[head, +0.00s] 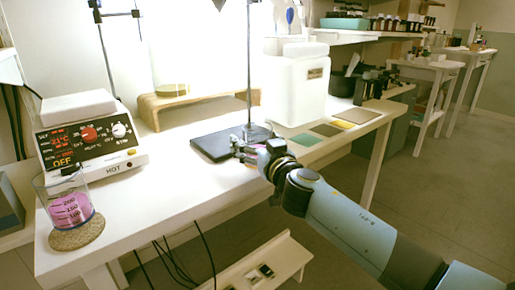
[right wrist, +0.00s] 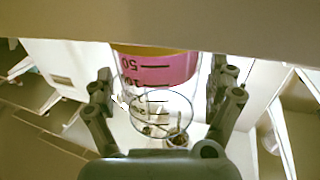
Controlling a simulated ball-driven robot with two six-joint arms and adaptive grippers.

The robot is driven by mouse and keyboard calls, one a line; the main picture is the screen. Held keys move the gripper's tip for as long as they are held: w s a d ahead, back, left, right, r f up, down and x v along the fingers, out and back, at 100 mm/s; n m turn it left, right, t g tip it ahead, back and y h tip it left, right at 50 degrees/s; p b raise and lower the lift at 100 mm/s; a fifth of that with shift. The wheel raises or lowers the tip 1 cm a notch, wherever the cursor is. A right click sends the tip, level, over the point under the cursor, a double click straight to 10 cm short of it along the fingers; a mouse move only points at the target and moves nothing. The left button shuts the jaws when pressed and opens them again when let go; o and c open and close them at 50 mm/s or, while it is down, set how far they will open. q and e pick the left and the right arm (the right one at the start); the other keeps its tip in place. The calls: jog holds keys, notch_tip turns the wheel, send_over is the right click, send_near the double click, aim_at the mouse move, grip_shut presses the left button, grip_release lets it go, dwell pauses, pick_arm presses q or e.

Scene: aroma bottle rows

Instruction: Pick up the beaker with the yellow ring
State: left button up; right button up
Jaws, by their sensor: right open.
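My right gripper (head: 250,150) is by the retort stand's base in the head view, and its fingers look small there. In the right wrist view my right gripper (right wrist: 168,100) is open. A clear graduated beaker with pink liquid (right wrist: 160,70) shows beyond and between its fingers, with an orange-yellow band along its top edge in the picture. I cannot tell whether the fingers touch it. In the head view another beaker with pink liquid (head: 68,208) stands on a round cork mat (head: 77,236) at the left. My left gripper is not in view.
A hotplate (head: 85,140) stands behind the left beaker. The retort stand (head: 215,147) has a dark base. A large white container (head: 296,85) stands at the bench's back right, near flat coloured squares (head: 305,141). The white bench top (head: 165,190) is clear between the left beaker and the stand.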

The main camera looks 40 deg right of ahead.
jog(key=c, duration=1.4)
